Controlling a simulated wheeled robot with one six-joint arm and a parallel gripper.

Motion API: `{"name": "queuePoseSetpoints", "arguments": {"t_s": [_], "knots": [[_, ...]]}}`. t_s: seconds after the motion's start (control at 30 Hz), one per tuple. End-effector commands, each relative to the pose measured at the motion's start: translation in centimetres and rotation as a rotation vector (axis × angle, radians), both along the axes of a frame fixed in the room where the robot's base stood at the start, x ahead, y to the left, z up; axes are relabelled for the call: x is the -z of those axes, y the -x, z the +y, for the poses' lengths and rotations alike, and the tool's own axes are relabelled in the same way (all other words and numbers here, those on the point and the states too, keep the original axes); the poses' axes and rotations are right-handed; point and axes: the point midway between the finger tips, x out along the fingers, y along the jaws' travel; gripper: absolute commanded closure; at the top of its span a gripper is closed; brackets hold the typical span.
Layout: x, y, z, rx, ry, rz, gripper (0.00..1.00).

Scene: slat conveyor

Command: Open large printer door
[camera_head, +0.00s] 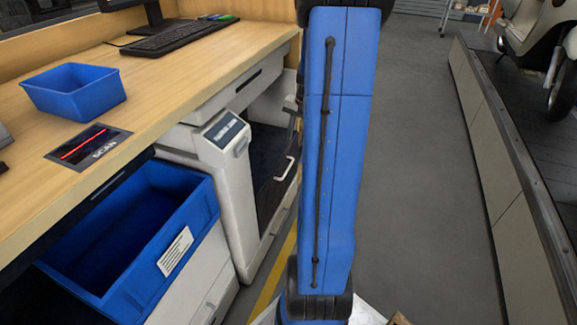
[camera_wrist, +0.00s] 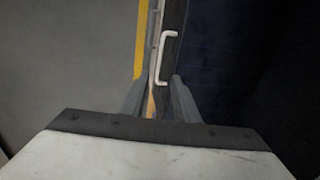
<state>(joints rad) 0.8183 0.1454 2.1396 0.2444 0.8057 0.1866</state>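The printer (camera_head: 222,150) is a pale cabinet under the desk, with a small display on its sloped top. Its large dark door (camera_head: 281,186) carries a white bar handle (camera_head: 286,168) and appears to stand ajar beside a dark opening. My arm hides part of it. In the wrist view the door (camera_wrist: 174,40) is seen nearly edge-on, with the handle (camera_wrist: 164,52) ahead of my gripper. My gripper (camera_wrist: 160,98) is open, its fingers apart on either side of the door's line. I cannot tell whether either finger touches it. The gripper is hidden in the head view.
The wooden desk (camera_head: 165,80) overhangs the printer and holds a blue bin (camera_head: 74,91) and a keyboard (camera_head: 180,37). A larger blue crate (camera_head: 187,222) stands at lower left. A yellow floor line (camera_head: 273,275) runs alongside. The grey aisle is clear, with a raised platform (camera_head: 520,190) at right.

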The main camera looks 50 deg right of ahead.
Motion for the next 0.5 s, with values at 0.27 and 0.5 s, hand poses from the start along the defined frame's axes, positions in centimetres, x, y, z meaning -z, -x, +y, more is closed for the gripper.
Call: {"name": "queuePoseSetpoints", "arguments": {"t_s": [0.27, 0.5], "knots": [[5.0, -0.8, 0.5, -0.001, -0.003, 0.002, 0.72], [9.1, -1.5, 0.8, -0.001, -0.003, 0.002, 0.72]]}}
